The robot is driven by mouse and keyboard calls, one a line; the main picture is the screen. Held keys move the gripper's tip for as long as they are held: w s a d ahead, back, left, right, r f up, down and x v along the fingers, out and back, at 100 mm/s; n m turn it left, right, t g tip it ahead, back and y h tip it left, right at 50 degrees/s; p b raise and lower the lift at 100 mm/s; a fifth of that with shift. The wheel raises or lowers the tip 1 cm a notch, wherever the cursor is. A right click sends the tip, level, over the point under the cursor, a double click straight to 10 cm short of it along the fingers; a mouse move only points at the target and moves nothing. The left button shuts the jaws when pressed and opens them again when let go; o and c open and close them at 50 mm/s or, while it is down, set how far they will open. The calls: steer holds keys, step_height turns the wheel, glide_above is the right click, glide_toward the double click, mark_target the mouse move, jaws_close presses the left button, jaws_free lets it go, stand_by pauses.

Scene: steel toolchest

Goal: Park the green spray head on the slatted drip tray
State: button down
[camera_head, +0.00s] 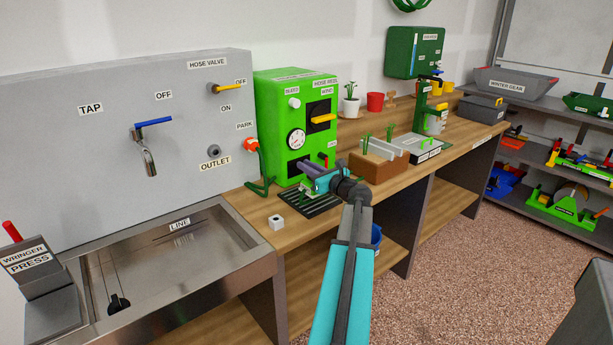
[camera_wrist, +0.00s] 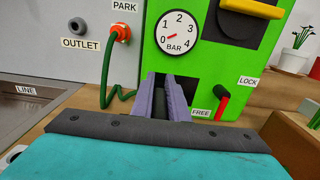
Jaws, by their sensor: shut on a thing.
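My gripper (camera_head: 308,170), with purple fingers, is in front of the green machine, above the slatted drip tray. In the wrist view its fingers (camera_wrist: 164,98) are closed around a dark green thing, which I take to be the green spray head (camera_wrist: 163,104); the fingers hide most of it. The black slatted drip tray (camera_head: 318,209) lies on the wooden bench in front of the green machine; my gripper and arm cover part of it. Whether the spray head touches the tray cannot be told.
The green machine (camera_head: 285,107) with gauge and levers stands close behind. A green hose (camera_wrist: 134,72) hangs from the orange fitting at PARK (camera_wrist: 121,33). The sink (camera_head: 170,262) is further left.

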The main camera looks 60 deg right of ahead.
steer(key=shift+w+f, duration=0.1)
stand_by(0.3)
steer(key=shift+f, duration=1.65)
steer(key=shift+f, duration=0.15)
steer(key=c, duration=1.7)
jaws_free()
steer(key=v, duration=1.2)
steer(key=shift+d, duration=0.1)
